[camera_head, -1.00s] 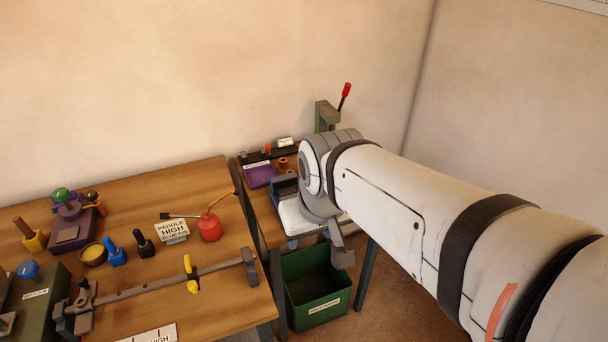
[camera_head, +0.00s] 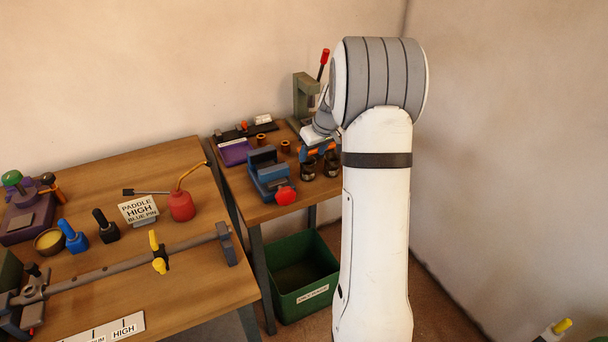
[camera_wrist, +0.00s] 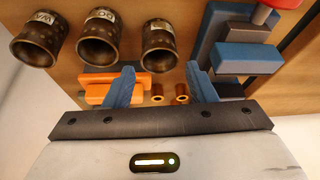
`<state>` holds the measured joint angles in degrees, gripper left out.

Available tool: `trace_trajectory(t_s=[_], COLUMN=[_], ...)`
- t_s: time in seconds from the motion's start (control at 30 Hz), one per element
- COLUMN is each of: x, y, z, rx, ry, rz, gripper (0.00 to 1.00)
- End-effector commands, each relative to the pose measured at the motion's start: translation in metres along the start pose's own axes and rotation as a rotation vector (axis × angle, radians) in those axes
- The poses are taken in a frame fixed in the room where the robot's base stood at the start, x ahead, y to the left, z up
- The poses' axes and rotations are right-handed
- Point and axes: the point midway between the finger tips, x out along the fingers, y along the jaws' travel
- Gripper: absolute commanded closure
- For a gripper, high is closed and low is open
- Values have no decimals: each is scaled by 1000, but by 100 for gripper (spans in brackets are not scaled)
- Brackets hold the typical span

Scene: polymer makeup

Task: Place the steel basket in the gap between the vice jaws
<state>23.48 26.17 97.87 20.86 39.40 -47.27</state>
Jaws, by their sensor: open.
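Three dark, perforated metal baskets stand in a row at the top of the wrist view: a left one (camera_wrist: 36,44), a middle one (camera_wrist: 98,44) and a right one (camera_wrist: 160,45).
An orange-and-blue object (camera_wrist: 98,88) lies near my left finger in the wrist view. Two small copper-coloured bushings (camera_head: 285,146) stand behind the vice. A green press (camera_head: 304,98) with a red-tipped lever rises at the back. A green bin (camera_head: 302,278) stands below the bench's front.

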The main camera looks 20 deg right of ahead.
Motion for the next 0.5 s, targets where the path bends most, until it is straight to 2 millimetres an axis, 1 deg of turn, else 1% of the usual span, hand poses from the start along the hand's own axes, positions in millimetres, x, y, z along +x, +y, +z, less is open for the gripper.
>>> trace_trajectory(t_s=[0.1, 0.37, 0.5], x=[12, 41, 62], y=[5, 3, 1], z=[0, 0, 0], rx=[-1, -1, -1], ry=[0, -1, -2], rz=[0, -1, -1], gripper=[49, 49, 49])
